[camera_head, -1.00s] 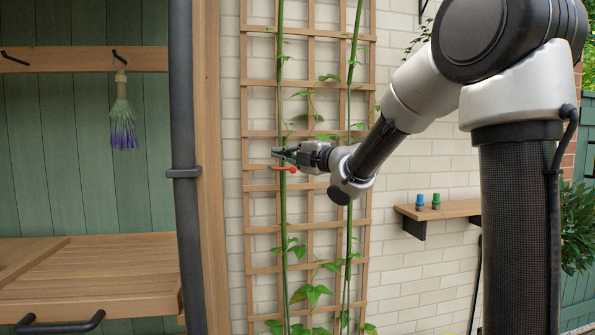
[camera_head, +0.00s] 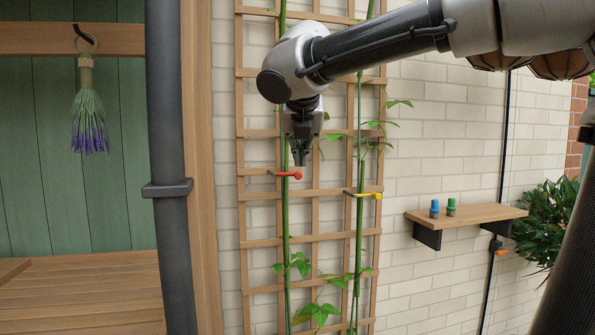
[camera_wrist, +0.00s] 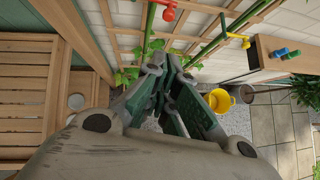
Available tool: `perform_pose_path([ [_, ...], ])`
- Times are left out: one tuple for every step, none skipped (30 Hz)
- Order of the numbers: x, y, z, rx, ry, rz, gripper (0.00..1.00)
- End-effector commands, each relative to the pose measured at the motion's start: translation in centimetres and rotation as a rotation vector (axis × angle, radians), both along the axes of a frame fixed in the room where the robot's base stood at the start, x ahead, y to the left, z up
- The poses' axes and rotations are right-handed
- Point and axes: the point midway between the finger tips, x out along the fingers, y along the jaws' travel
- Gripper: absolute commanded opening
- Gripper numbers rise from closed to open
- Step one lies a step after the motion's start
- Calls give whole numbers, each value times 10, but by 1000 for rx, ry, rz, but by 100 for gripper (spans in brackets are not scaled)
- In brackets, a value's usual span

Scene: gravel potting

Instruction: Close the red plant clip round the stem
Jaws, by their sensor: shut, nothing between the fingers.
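The red plant clip (camera_head: 284,174) is a thin bar with a round knob at its right end. It sits at the left green stem (camera_head: 285,225) in front of the trellis. I cannot tell whether its loop is closed round the stem. It also shows at the top of the wrist view (camera_wrist: 169,14). My gripper (camera_head: 300,161) points down, shut and empty, its fingertips just above the red knob in the head view. I cannot tell whether they touch it. In the wrist view my gripper (camera_wrist: 172,62) appears below the clip.
A yellow clip (camera_head: 364,195) sits at the right stem (camera_head: 359,235). The wooden trellis (camera_head: 313,238) stands against a pale brick wall. A wall shelf (camera_head: 465,215) holds a blue and a green item. A dark post (camera_head: 170,120) stands left. A yellow bucket (camera_wrist: 219,101) is below.

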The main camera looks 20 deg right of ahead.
Motion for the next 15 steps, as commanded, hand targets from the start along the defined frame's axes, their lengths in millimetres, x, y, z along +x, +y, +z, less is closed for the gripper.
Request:
perform_pose_path([
  [3,0,-3,-5,2,4,0],
  [5,-1,-5,-6,2,5,0],
  [8,-2,-9,-6,2,4,0],
  [11,-2,-12,-6,2,4,0],
  [14,-4,-16,-6,3,2,0],
  [19,-5,-21,-4,3,2,0],
  [23,-6,-26,-5,4,2,0],
  [28,-7,-31,-4,4,1,0],
  [34,-8,-37,-3,4,1,0],
  [38,-9,-42,-3,4,1,0],
  [43,-10,-47,-4,4,1,0],
  [49,-12,-53,-5,4,2,0],
  [53,-13,-58,-4,3,2,0],
  [58,-14,-62,-5,4,2,0],
  [63,-14,-68,-3,3,2,0],
])
